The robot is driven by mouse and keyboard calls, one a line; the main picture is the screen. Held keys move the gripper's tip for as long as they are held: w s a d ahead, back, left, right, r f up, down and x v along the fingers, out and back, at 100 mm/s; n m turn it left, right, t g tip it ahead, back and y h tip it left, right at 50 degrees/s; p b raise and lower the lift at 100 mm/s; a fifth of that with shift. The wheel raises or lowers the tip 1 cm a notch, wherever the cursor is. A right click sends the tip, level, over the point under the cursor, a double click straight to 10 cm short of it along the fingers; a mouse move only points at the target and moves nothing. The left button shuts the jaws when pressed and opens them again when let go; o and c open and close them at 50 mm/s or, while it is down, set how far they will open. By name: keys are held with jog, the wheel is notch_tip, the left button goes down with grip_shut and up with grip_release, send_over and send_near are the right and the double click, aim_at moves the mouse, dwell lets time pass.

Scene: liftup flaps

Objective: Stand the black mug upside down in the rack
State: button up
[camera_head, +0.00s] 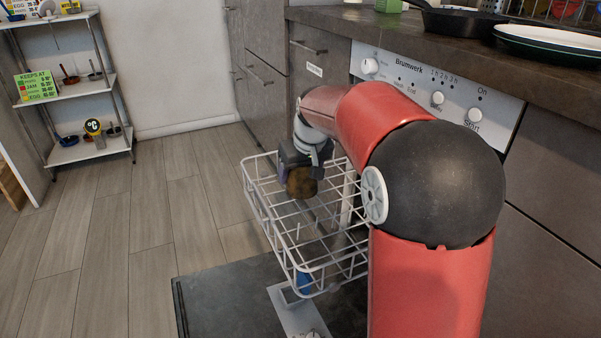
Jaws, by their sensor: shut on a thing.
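My gripper (303,160) is at the end of the red arm, over the far part of the white wire rack (262,208). It is shut on the black mug (301,182), which shows as a small dark round shape with a brownish face. The mug is partly covered by the gripper. I cannot tell which way its opening points or whether it touches the rack's wires. The rack is pulled out above the open dishwasher door (215,300). The part of the rack in view looks otherwise empty, but my arm hides its right side.
The dishwasher's control panel (400,80) and the counter (450,45) are to the right, close to my arm. A black pan (455,20) and plates (550,42) stand on the counter. The floor at left is clear.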

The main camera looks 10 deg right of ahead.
jog(key=o, duration=0.7)
jog(key=shift+f, duration=0.1)
jog(key=o, duration=0.4)
jog(key=p+v, duration=0.2)
jog(key=v, duration=0.9)
jog(key=shift+w, duration=0.1)
jog(key=shift+s+d+r, duration=0.1)
jog(key=shift+s+r, duration=0.2)
jog(key=shift+r, duration=0.35)
